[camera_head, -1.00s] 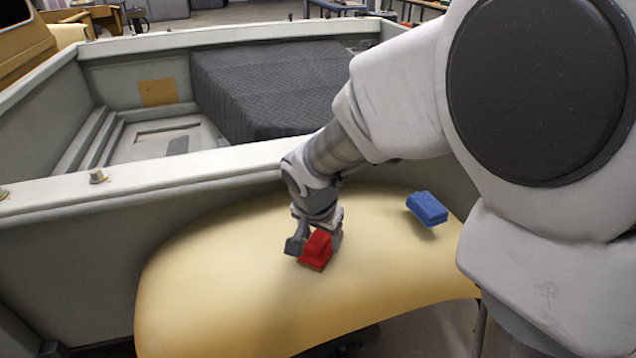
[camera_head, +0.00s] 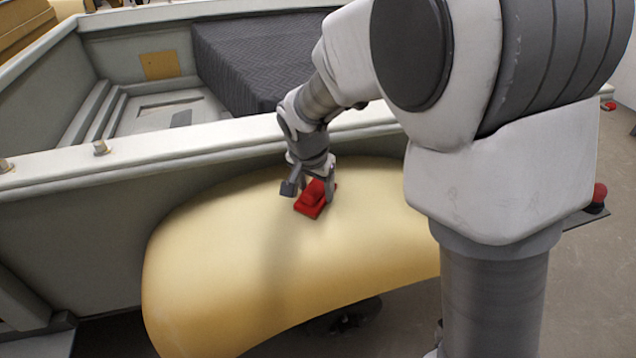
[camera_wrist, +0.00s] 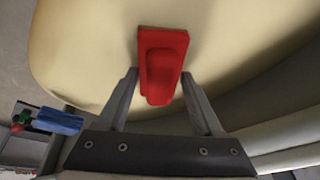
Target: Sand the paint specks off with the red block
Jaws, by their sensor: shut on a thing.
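The red block (camera_head: 313,197) is on or just over the upper face of the pale yellow curved panel (camera_head: 215,270). My gripper (camera_head: 309,187) is shut on it, one finger at each side; I cannot tell whether the block touches the panel. In the wrist view the red block (camera_wrist: 160,65) sits between the two fingers, tilted little, with the yellow panel (camera_wrist: 90,50) behind it. I cannot make out any paint specks on the visible panel; my arm hides its right end.
A grey truck-bed wall (camera_head: 90,215) runs behind the panel, with a dark ribbed cover (camera_head: 250,60) inside. A blue block (camera_wrist: 58,121) shows in the wrist view, hidden in the head view. A red knob-like thing (camera_head: 598,193) stands at the right.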

